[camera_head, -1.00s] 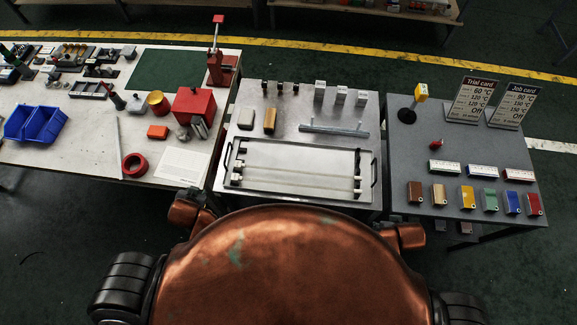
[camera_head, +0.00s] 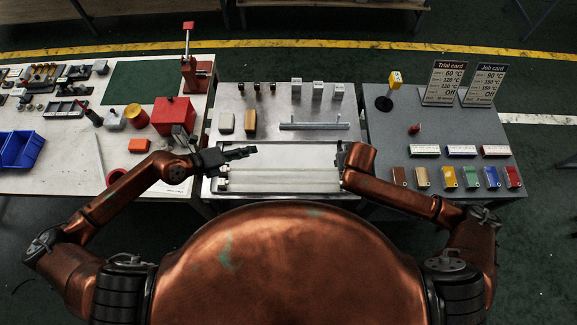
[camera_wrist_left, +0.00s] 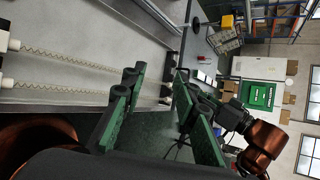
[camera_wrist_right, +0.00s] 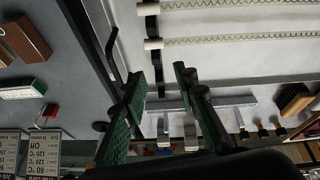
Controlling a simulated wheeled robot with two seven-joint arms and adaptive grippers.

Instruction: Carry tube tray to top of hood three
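The tube tray (camera_head: 290,154) is a pale metal tray with long clear tubes (camera_head: 285,178), lying flat on the middle bench. The tray also shows in the left wrist view (camera_wrist_left: 95,35) and the right wrist view (camera_wrist_right: 225,65), where coiled wire is visible inside the tubes. My left gripper (camera_head: 246,153) is open and empty above the tray's left part. My right gripper (camera_head: 343,153) is at the tray's right end. It is open in the right wrist view (camera_wrist_right: 160,95), near a dark tray handle (camera_wrist_right: 112,52). I cannot make out hood three.
Behind the tray are a metal bar (camera_head: 314,126), small blocks and upright pieces. A red box (camera_head: 173,114) stands on the left bench. The right bench (camera_head: 400,135) holds two cards, a yellow-topped stand (camera_head: 390,92) and several coloured blocks.

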